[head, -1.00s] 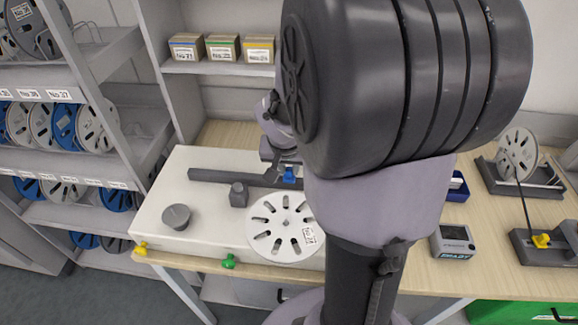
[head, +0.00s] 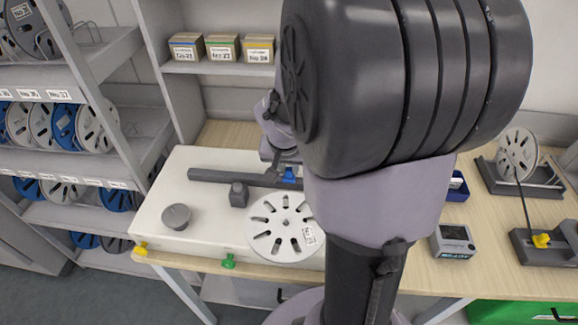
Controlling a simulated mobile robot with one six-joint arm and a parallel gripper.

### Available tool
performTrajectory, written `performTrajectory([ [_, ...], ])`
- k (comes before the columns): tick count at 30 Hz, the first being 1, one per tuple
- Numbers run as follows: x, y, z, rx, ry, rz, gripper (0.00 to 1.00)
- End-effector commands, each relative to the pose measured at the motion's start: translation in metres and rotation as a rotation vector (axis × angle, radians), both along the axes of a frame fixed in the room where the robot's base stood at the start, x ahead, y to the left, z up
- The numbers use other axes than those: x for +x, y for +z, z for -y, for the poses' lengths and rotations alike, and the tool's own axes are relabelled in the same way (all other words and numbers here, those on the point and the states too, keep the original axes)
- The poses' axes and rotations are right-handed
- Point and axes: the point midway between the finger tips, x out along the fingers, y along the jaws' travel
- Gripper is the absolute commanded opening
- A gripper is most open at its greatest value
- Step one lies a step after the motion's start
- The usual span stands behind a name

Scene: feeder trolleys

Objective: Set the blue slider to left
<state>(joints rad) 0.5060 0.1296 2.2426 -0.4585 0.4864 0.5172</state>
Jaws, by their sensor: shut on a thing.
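The blue slider (head: 289,176) sits on the dark grey rail (head: 222,177) at the back of the white feeder box (head: 160,215). It shows just left of my arm, towards the right of the rail's visible part. My gripper (head: 286,170) is at the slider and shut on it. The fingertips are small and partly hidden. The right end of the rail is hidden behind my arm.
A white reel (head: 263,245), a grey knob (head: 176,216) and a dark block (head: 238,195) sit on the box in front of the rail. Reel shelves (head: 70,150) stand at left.

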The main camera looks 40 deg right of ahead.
Motion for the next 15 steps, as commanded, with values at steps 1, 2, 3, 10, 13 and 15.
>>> performTrajectory([
  [1,0.0,0.0,0.0,0.0,0.0,0.0,0.0],
  [2,0.001,0.0,-0.001,0.0,0.001,0.0,0.0],
  [3,0.003,-0.001,-0.002,-0.001,0.002,0.001,0.0],
  [10,0.032,-0.004,-0.027,-0.002,0.006,0.003,0.0],
  [13,0.054,-0.005,-0.046,-0.002,0.008,0.003,0.0],
  [15,0.07,-0.004,-0.061,0.0,0.007,0.001,0.0],
])
